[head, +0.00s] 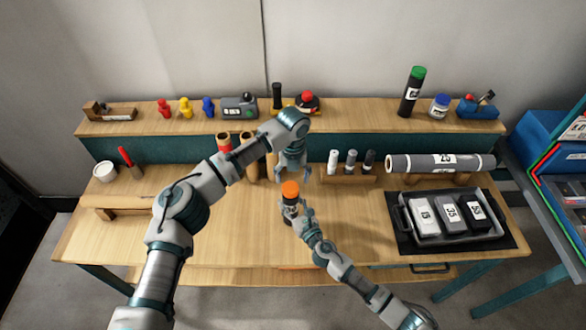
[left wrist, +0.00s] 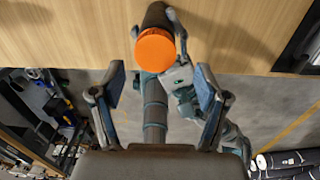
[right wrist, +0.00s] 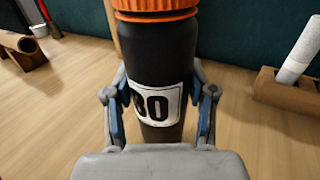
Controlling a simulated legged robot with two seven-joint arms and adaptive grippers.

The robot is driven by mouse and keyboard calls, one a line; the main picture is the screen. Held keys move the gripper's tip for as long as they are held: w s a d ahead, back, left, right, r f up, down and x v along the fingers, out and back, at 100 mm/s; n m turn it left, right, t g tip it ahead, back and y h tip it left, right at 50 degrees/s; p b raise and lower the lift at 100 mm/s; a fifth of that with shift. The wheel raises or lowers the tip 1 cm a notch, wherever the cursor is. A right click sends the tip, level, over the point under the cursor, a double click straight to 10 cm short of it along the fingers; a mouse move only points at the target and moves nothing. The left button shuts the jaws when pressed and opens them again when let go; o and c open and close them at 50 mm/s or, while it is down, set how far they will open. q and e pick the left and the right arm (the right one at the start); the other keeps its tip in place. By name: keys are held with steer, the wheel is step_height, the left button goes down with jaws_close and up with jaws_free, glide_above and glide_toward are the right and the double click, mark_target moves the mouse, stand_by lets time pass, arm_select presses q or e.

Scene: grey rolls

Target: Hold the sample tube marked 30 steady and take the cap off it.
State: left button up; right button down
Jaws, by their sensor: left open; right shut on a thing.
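The dark sample tube marked 30 (right wrist: 158,65) stands upright in the right wrist view, with its white label facing that camera. Its orange cap (head: 290,188) is on its top and shows as a full disc in the left wrist view (left wrist: 155,50). My right gripper (right wrist: 158,115) is shut on the tube body, one finger on each side at label height. My left gripper (head: 292,174) is open and empty, just above the cap in the head view. In the left wrist view its two fingers (left wrist: 160,85) are spread apart, with the cap beyond and between them.
A rack of small tubes (head: 350,178) and a grey roll marked 25 (head: 440,162) are to the right. Brown cardboard tubes (head: 222,146) stand behind my left arm. The table's front left is clear.

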mark_target(292, 187)
arm_select(q)
steer(key=shift+f, duration=2.3)
